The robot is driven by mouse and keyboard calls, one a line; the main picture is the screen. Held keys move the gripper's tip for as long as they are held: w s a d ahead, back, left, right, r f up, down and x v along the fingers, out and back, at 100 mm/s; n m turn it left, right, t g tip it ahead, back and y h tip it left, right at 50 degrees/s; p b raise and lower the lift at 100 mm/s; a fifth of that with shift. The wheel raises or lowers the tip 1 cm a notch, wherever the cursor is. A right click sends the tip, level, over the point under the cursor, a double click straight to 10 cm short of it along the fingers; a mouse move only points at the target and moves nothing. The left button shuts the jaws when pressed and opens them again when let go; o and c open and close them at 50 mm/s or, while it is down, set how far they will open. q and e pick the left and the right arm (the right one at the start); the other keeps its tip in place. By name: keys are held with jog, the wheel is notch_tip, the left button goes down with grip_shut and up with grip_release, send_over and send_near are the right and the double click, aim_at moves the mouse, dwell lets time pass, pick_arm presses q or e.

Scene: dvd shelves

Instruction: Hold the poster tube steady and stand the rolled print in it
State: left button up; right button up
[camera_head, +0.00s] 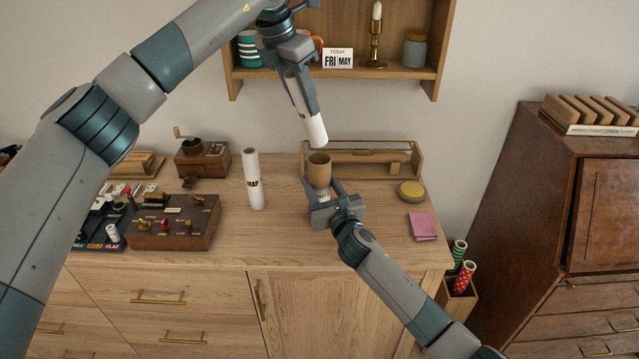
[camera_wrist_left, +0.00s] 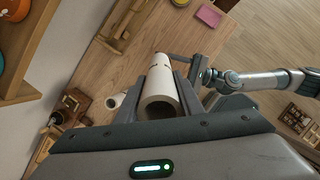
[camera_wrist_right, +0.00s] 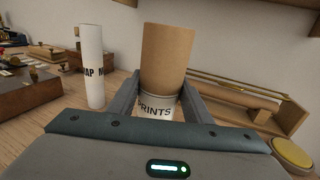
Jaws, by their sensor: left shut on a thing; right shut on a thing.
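The poster tube (camera_head: 319,170) is an open-topped brown cardboard cylinder standing upright on the cabinet top. In the right wrist view the poster tube (camera_wrist_right: 167,58) carries a white band reading "PRINTS". My right gripper (camera_head: 323,192) is shut on it low down, one finger on each side. My left gripper (camera_head: 303,98) is shut on a white rolled print (camera_head: 312,130). The print hangs slightly tilted, its lower end above and apart from the tube's mouth. In the left wrist view I look down the hollow end of the rolled print (camera_wrist_left: 162,100). The tube's inside bottom is hidden.
Another white roll marked "MAP" (camera_head: 253,180) stands left of the tube. A wooden rack (camera_head: 375,160) is behind it. A yellow-lidded tin (camera_head: 411,191) and pink cloth (camera_head: 422,226) lie right. A wooden control box (camera_head: 175,222) and a grinder (camera_head: 203,162) stand left. A wall shelf (camera_head: 400,72) hangs above.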

aim_at(286, 78)
pick_arm(q)
jog(key=shift+f, duration=2.95)
jog(key=o, duration=1.1)
jog(key=shift+r, duration=0.1)
jog(key=v, duration=1.1)
jog(key=shift+s+a+r, duration=0.1)
jog(key=shift+r, duration=0.3)
jog(key=shift+o, duration=0.3)
jog(key=shift+f, duration=0.1)
